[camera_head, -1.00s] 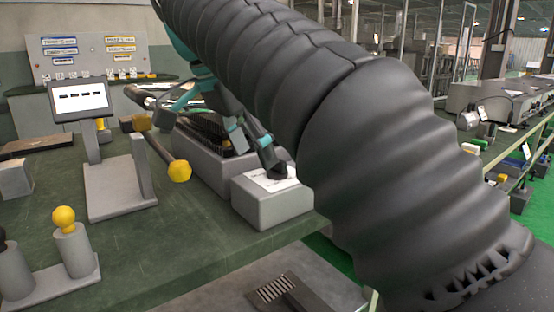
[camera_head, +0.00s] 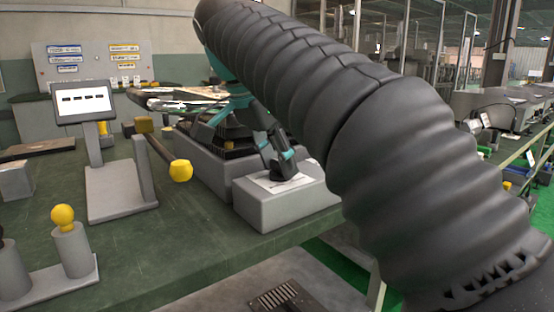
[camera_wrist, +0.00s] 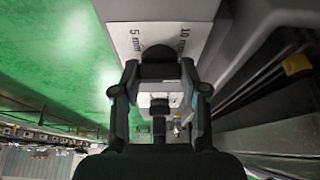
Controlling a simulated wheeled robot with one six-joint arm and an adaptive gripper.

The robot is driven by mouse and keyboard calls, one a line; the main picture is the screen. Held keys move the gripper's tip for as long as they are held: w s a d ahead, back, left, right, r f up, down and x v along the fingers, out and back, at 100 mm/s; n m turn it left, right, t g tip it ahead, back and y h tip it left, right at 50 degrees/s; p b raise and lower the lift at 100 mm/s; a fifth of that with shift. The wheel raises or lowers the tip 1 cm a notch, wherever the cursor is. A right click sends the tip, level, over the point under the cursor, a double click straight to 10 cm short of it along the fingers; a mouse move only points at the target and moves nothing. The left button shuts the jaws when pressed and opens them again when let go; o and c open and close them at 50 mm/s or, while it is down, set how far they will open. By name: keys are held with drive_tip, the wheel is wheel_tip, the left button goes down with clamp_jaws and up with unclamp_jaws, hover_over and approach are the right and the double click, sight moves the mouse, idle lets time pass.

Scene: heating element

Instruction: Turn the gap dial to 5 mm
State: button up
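The gap dial is a dark round knob (camera_wrist: 159,53) on a white scale plate (camera_wrist: 118,36), which lies on top of a grey box (camera_head: 268,208). In the wrist view the plate reads 5 mm to the left of the knob and 10 mm to its right. My gripper (camera_wrist: 160,72) is at the dial, with its fingertips at the knob's near side and a dark part between them. The head view also shows my gripper low over the plate (camera_head: 286,168). The fingers overlap the knob, so their grip and the knob's pointer are unclear.
A screen on a stand (camera_head: 84,100), a lever with a yellow knob (camera_head: 181,171) and a yellow-topped post (camera_head: 62,216) stand to the left on the green table (camera_head: 170,250). A grey housing (camera_head: 205,160) is right behind the dial box. My arm covers much of the right side.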

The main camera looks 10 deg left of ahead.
drive_tip(key=shift+c, duration=0.9)
drive_tip(key=shift+n, duration=0.3)
